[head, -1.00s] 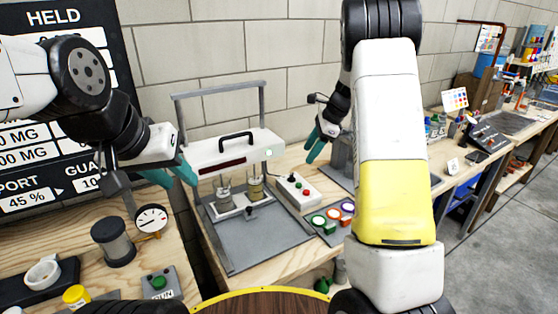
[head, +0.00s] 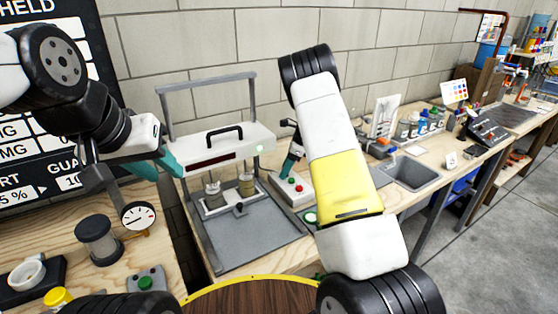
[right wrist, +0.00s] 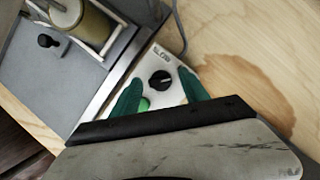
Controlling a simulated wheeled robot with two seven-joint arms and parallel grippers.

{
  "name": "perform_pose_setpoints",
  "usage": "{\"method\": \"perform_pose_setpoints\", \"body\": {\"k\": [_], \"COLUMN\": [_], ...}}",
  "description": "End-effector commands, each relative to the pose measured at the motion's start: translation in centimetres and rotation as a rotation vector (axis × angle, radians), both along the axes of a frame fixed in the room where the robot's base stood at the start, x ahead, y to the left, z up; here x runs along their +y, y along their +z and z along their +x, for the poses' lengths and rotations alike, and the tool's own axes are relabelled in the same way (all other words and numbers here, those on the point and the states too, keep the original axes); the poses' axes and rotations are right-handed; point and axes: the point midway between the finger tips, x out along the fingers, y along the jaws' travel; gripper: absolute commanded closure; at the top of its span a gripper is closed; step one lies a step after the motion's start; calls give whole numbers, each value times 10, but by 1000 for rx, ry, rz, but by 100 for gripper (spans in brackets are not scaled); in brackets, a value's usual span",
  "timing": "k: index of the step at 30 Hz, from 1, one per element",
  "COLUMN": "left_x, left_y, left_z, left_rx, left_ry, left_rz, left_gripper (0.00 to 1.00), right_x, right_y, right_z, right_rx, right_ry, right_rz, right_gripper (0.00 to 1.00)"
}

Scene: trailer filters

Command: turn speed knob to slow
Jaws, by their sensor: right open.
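The speed knob (right wrist: 160,80) is a round black knob with a light mark, on a white control box (head: 283,187). In the head view the right gripper (head: 288,166) is over the far end of the box and hides the knob. My left gripper (head: 172,165) is beside the white machine, its opening unclear.
The white jar-test machine (head: 222,150) with a black handle stands left of the box, two beakers (head: 246,185) under it. A gauge (head: 138,216) and a grey cylinder (head: 98,240) are at the left. A sink (head: 412,173) is at the right.

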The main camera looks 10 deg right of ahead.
Motion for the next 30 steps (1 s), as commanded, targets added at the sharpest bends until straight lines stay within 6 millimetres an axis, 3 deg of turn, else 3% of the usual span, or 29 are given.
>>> {"method": "perform_pose_setpoints", "body": {"k": [8, 16, 30], "left_x": [0, 0, 0], "left_y": [0, 0, 0], "left_z": [0, 0, 0], "left_rx": [0, 0, 0], "left_ry": [0, 0, 0], "left_rz": [0, 0, 0], "left_gripper": [66, 66, 66], "right_x": [1, 1, 0], "right_y": [-1, -1, -1], "right_z": [0, 0, 2], "right_rx": [-2, -2, -3], "right_ry": [1, 1, 94], "right_rz": [1, 1, 1], "right_gripper": [47, 100, 100]}}
